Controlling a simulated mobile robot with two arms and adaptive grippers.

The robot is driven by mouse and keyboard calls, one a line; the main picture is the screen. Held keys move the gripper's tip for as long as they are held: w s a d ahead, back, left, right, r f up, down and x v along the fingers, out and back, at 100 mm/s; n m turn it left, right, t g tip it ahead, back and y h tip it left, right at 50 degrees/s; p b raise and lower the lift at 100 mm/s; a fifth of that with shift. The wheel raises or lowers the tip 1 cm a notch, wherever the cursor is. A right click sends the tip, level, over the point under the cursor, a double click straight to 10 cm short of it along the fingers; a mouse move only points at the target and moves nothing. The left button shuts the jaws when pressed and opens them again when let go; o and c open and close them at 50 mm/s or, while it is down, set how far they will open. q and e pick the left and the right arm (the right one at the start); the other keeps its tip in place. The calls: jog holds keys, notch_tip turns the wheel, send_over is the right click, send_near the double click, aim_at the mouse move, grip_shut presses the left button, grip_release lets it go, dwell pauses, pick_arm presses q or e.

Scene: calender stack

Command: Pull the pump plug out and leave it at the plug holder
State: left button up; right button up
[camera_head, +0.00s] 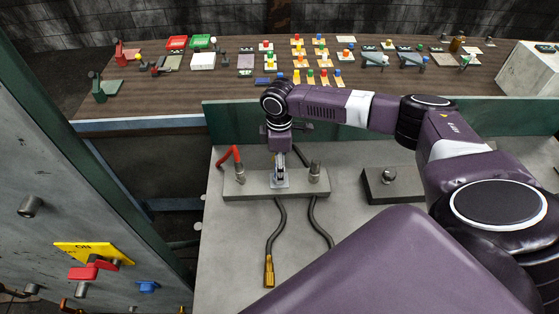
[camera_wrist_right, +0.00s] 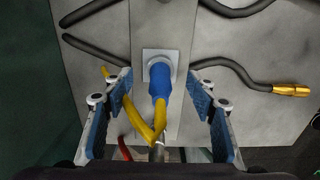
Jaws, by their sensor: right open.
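In the right wrist view a blue plug (camera_wrist_right: 160,80) with a yellow cable (camera_wrist_right: 150,131) stands on a pale square plate (camera_wrist_right: 154,55). My right gripper (camera_wrist_right: 160,92) is open, with one blue-padded finger on each side of the plug and a gap on both sides. In the head view my right gripper (camera_head: 280,167) points down over the pale plate on a long grey block (camera_head: 245,186); the gripper mostly hides the plug there. I cannot tell which thing is the plug holder. My left gripper is not in view.
Dark hoses (camera_head: 274,232) run from the block, one ending in a brass tip (camera_head: 269,272). A smaller block with a knob (camera_head: 389,176) sits to the right. A green board (camera_head: 225,125) stands behind. A control panel (camera_head: 50,190) rises on the left.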

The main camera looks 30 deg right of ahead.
jog(key=shift+r+p, duration=1.55)
jog(key=shift+r, duration=1.55)
